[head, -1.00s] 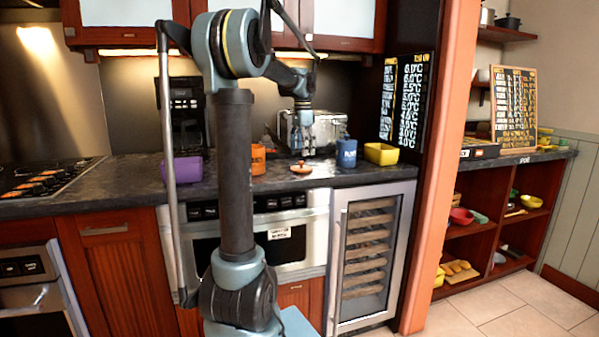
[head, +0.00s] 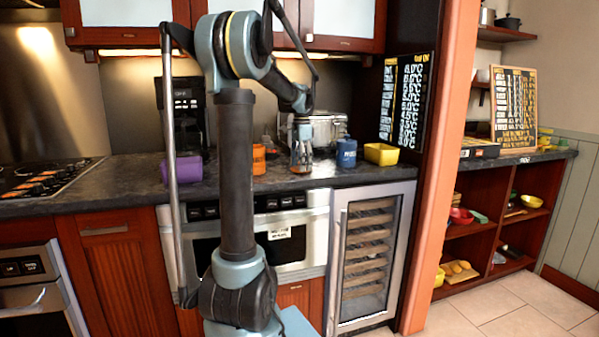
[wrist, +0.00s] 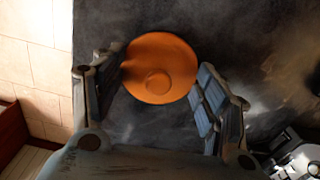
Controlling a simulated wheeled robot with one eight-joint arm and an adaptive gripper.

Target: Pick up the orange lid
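The orange lid (wrist: 160,62) is a round disc with a small raised knob, lying on the dark countertop in the wrist view. My gripper (wrist: 160,85) is open, with one finger on each side of the lid. The left finger overlaps the lid's left edge in the picture, and the right finger lies close to its right edge. I cannot tell whether either touches it. In the head view my gripper (head: 301,162) points down at the counter, and only a bit of orange shows around the fingertips.
A silver toaster-like appliance (head: 328,128) is behind my gripper. The counter's front edge is close by.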

